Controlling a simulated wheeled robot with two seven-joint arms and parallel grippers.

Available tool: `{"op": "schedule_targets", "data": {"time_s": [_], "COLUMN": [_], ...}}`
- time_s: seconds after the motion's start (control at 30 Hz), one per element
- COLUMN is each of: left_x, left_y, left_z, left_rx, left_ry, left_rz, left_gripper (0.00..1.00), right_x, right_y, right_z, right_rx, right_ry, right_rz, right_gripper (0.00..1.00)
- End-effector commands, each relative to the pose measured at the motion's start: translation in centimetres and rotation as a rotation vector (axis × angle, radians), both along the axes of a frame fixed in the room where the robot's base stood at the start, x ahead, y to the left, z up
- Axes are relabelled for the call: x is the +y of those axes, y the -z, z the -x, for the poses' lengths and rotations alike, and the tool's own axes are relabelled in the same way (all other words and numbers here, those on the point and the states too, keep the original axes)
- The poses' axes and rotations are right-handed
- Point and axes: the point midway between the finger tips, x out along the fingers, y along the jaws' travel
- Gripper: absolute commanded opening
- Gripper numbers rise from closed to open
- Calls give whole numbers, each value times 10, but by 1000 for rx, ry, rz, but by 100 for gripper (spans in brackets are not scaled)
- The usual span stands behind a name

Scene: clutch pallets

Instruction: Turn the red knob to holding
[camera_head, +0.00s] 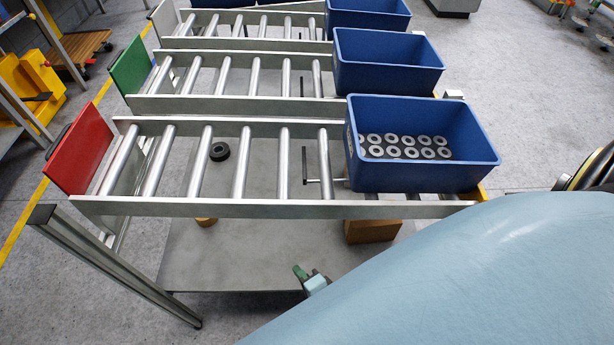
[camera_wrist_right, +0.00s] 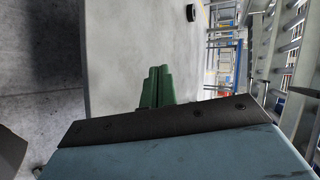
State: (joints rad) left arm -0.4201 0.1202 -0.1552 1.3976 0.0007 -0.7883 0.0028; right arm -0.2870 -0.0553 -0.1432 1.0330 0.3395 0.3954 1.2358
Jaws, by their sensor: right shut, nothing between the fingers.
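I cannot make out a red knob in either view. The red thing I see is a flat red panel (camera_head: 79,150) at the left end of the nearest roller lane (camera_head: 270,208). A dark upright handle on a thin rod (camera_head: 304,166) stands between the rollers, left of the nearest blue bin. My right gripper (camera_head: 299,271) is low in front of that lane, apart from it. Its green fingers show together in the wrist view (camera_wrist_right: 157,87), shut and empty. My left gripper is not in view.
The nearest blue bin (camera_head: 425,178) holds several grey rings. Two more lanes with blue bins lie behind, one with a green panel (camera_head: 130,67). A black ring (camera_head: 220,151) shows among the nearest rollers. A metal leg (camera_head: 120,267) stands at the front left.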

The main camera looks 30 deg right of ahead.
Motion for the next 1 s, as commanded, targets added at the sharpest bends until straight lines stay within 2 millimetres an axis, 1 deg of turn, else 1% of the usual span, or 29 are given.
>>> {"op": "schedule_targets", "data": {"time_s": [0.03,0.07,0.1,0.17,0.2,0.3,0.43,0.53,0.67,0.77,1.0], "left_x": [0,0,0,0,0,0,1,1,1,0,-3], "left_y": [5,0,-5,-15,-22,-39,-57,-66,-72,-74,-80], "left_z": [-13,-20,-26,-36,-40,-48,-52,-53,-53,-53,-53], "left_rx": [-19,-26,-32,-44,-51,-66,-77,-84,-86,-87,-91], "left_ry": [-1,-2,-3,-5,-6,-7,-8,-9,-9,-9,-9], "left_rz": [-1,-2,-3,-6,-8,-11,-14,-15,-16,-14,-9], "left_gripper": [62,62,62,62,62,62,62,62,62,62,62], "right_x": [-2,-4,-9,-17,-24,-40,-57,-64,-70,-77,-102], "right_y": [-4,-13,-25,-43,-54,-78,-99,-108,-115,-119,-130], "right_z": [-21,-31,-43,-56,-62,-70,-71,-69,-73,-83,-124], "right_rx": [-107,-172,-257,-386,-469,-659,-840,-921,-958,-962,-959], "right_ry": [115,180,259,361,418,515,574,589,593,592,591], "right_rz": [-157,-254,-388,-583,-707,-982,-1238,-1348,-1402,-1403,-1399], "right_gripper": [0,0,0,0,0,0,0,0,0,0,0]}}
